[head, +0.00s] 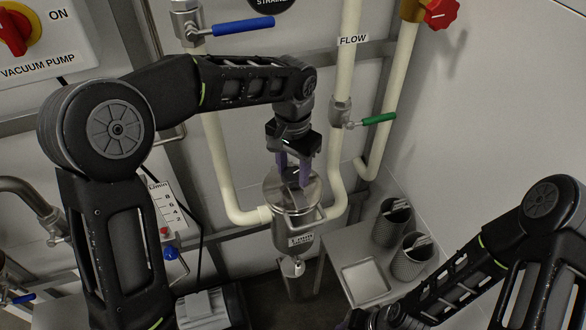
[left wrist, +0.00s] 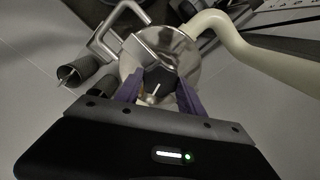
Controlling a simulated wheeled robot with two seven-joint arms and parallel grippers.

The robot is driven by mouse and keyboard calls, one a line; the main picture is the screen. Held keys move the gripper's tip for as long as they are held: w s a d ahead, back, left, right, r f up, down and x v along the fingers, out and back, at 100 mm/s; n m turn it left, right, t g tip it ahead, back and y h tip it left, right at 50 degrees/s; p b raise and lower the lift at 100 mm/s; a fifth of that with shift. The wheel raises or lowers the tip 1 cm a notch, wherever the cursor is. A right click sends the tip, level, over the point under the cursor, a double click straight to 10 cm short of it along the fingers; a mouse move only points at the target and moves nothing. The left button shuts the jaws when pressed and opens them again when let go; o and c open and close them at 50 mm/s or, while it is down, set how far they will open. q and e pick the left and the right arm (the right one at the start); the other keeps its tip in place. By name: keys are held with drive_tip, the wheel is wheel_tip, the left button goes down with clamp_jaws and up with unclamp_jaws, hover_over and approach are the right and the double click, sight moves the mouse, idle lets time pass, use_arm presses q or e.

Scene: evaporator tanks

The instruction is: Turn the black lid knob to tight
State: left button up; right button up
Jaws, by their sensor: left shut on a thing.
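The black lid knob (left wrist: 157,82) sits on top of a shiny steel strainer pot (head: 292,210), with a pale pointer line on it in the left wrist view. My left gripper (head: 293,178) reaches down over the lid from above. Its purple fingers (left wrist: 160,92) stand on both sides of the knob and are shut on it. In the head view the fingers and gripper body hide most of the knob. The lid's steel face (left wrist: 184,55) shows around it. I cannot read any tight mark. My right arm shows at the lower right, but its gripper is not clearly seen.
Cream pipes (head: 220,165) join the pot on both sides. A blue-handled valve (head: 243,26) is above left, and a green-handled valve (head: 378,119) is to the right. Two mesh baskets (head: 410,257) and a tray (head: 366,283) stand on a bench at lower right.

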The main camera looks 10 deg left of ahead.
use_arm(q)
drive_tip(key=m, duration=0.5)
drive_tip(key=shift+m, duration=0.3)
drive_tip(key=m+p, duration=0.1)
drive_tip(key=m, duration=0.4)
drive_tip(key=m+p, duration=0.1)
drive_tip(key=m, duration=0.4)
drive_tip(key=shift+m, duration=0.4)
drive_tip(key=m+p, duration=0.2)
drive_tip(key=m, duration=0.3)
drive_tip(key=shift+s, duration=0.1)
drive_tip(key=shift+m, duration=0.3)
drive_tip(key=o, duration=1.4)
drive_tip(key=shift+c, duration=0.2)
drive_tip(key=shift+r, duration=0.1)
